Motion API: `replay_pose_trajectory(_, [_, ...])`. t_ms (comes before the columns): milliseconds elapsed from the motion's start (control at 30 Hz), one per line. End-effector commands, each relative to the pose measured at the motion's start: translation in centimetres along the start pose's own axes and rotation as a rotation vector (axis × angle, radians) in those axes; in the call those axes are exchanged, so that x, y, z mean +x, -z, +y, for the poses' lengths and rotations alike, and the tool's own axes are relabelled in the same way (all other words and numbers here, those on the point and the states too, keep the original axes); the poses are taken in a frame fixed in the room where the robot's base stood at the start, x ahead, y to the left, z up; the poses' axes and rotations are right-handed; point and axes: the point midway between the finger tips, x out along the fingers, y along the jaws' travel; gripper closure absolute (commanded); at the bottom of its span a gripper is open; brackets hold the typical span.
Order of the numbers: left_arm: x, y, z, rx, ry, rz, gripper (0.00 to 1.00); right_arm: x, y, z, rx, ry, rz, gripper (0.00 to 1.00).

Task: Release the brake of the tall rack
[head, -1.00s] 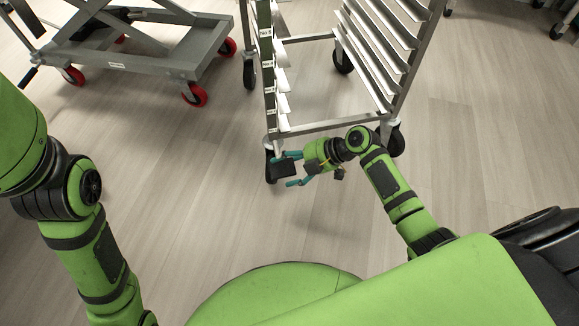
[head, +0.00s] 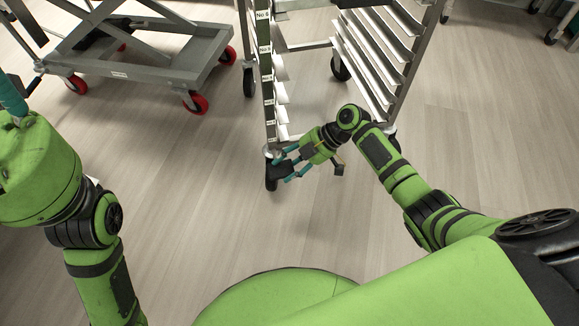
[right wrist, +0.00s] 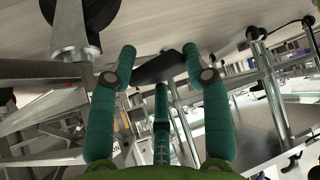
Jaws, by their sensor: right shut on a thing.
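The tall rack (head: 268,95) stands at top centre of the head view on black casters. My right gripper (head: 285,165) is low at its front left caster (head: 271,184). Its teal fingers are around a black pedal-like piece (head: 283,171), which I take for the brake. In the right wrist view, this black piece (right wrist: 160,68) lies between the fingertips, and a caster wheel (right wrist: 70,18) is at upper left. The pedal's exact tilt is hard to read. Only a teal part of my left gripper (head: 11,97) shows at the left edge, away from the rack.
A grey lift cart (head: 165,75) with red wheels stands left of the rack. The rack's front right caster is partly hidden behind my right arm. The wooden floor (head: 190,190) in front of the rack is clear.

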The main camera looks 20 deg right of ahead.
Motion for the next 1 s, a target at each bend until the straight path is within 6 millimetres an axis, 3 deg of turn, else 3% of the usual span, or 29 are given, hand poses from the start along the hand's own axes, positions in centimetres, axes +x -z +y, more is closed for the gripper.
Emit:
replay_pose_trajectory(67, [0.01, -0.05, -0.01, -0.001, 0.001, -0.004, 0.6, -0.18, 1.25, 0.46, -0.018, -0.007, 0.019, 1.0])
replay_pose_trajectory(1000, [0.07, 0.02, 0.01, -0.001, 0.001, -0.002, 0.6, -0.45, 1.58, 0.99, -0.027, -0.023, 0.024, 1.0])
